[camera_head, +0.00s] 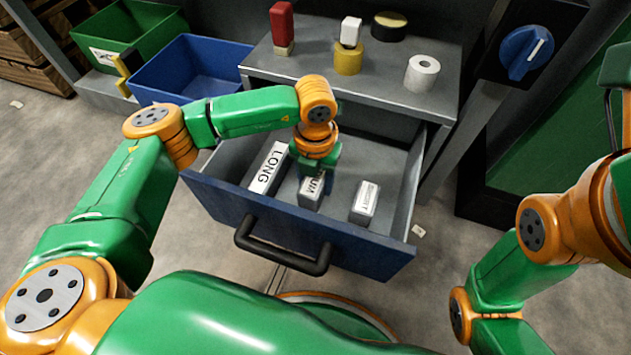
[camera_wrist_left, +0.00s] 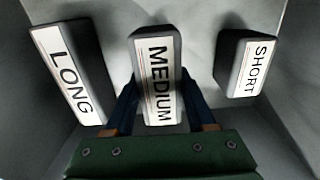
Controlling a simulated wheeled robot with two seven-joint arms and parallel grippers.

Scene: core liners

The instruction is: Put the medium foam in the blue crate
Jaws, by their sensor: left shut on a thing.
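The medium foam (camera_wrist_left: 157,80) is a grey block with a white label reading MEDIUM. In the head view its near end (camera_head: 312,192) shows inside the open drawer (camera_head: 290,222), between the long foam (camera_head: 268,168) and the short foam (camera_head: 365,201). My left gripper (camera_wrist_left: 160,105) reaches down into the drawer and is shut on the medium foam, a finger on each side. In the head view my left wrist hides part of the block. The blue crate (camera_head: 190,85) stands at the back left. My right gripper is out of view.
A green crate (camera_head: 130,40) stands left of the blue one. The cabinet top (camera_head: 310,62) holds a red block, a white block on a yellow roll, a white roll and a dark roll. The drawer's front has a black handle (camera_head: 283,250).

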